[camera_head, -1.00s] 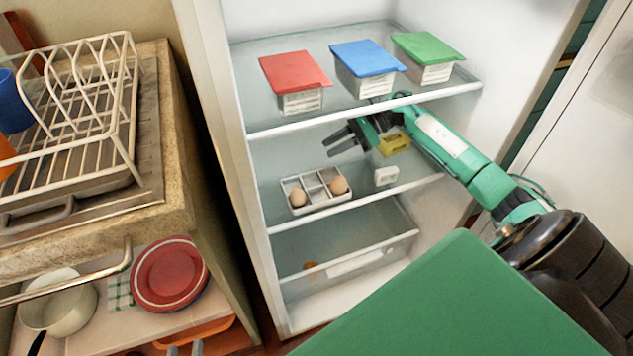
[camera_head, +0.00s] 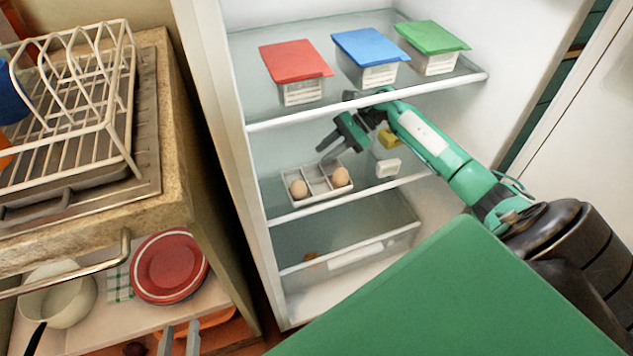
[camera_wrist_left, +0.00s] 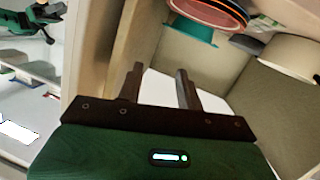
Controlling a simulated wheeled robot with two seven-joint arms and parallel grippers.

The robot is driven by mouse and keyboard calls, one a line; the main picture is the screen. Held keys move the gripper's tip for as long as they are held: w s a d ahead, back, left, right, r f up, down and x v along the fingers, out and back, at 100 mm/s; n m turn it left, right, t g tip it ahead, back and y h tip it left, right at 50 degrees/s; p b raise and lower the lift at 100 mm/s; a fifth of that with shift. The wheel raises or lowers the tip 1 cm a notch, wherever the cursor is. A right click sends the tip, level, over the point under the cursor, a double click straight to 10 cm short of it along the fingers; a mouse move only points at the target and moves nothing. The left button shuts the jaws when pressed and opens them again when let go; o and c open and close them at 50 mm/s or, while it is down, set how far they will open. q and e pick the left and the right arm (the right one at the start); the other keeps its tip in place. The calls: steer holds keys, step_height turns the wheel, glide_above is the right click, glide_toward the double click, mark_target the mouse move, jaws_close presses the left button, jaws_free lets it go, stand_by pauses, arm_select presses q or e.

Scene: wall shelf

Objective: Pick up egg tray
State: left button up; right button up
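The egg tray (camera_head: 322,198) is a white divided tray on the middle fridge shelf in the head view. It holds two brown eggs (camera_head: 298,188) (camera_head: 340,177) in its front compartments. My right gripper (camera_head: 328,150) is just above the tray's back edge, its fingers pointing down and left. The fingers look apart with nothing between them; contact with the tray cannot be told. My left gripper (camera_head: 178,342) is low by the cabinet, far from the tray. In the left wrist view its fingers (camera_wrist_left: 160,85) are apart and empty.
Red (camera_head: 296,62), blue (camera_head: 371,47) and green-lidded (camera_head: 433,38) boxes stand on the shelf above. A yellow item (camera_head: 388,138) and a small white item (camera_head: 388,168) are right of the tray. A clear drawer (camera_head: 355,250) is below. The dish rack counter (camera_head: 185,210) stands left.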

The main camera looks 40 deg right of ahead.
mark_target(316, 181)
steer(key=x, duration=0.4)
steer(key=shift+a, duration=0.1)
steer(key=shift+a+f, duration=0.25)
jaws_close()
arm_select(q)
steer(key=shift+w+a+r+t, duration=0.15)
steer(key=shift+w+r+t, duration=0.4)
steer(key=shift+r, duration=0.2)
steer(key=shift+s+f, duration=0.15)
arm_select(e)
steer(key=shift+w+r, duration=0.1)
steer(key=shift+r, duration=0.05)
